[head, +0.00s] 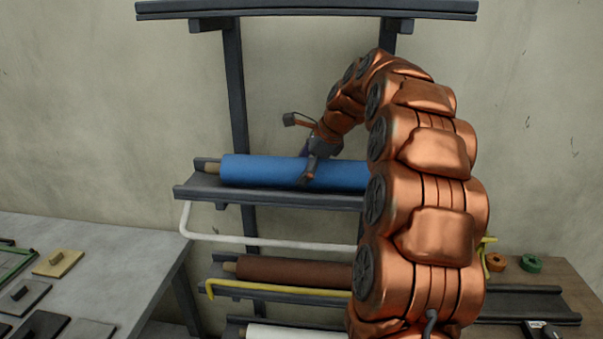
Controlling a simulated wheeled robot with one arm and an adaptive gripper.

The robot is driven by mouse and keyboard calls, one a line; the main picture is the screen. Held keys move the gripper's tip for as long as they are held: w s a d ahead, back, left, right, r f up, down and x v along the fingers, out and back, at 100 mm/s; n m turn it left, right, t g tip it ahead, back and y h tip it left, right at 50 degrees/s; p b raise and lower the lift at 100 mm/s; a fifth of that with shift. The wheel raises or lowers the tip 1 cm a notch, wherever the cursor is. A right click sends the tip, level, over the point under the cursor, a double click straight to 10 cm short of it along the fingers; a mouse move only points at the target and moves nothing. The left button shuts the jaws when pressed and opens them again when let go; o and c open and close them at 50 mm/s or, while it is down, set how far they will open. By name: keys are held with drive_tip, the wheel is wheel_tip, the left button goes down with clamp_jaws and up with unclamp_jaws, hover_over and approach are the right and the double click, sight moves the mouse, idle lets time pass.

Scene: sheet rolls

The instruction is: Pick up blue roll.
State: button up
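The blue roll (255,170) lies lengthwise on an upper shelf (190,190) of the dark rack. A tan core end shows at its left, and its right end is hidden behind my copper arm. My gripper (308,178) is at the roll, right of the middle of its visible part, pointing down. A dark finger overlaps the roll's front face. The other finger is hidden behind or above the roll, so I cannot tell whether the gripper is closed on it.
A brown roll (290,271) and a white roll (290,332) lie on lower shelves. A white bar (260,241) and a yellow bar (270,290) stick out in front. A grey table (110,250) stands left; a wooden table (545,275) with tape rolls is right.

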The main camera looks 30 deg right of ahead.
drive_tip(key=c, duration=1.3)
drive_tip(key=shift+r, duration=0.1)
drive_tip(key=shift+c, duration=0.4)
drive_tip(key=shift+r, duration=0.1)
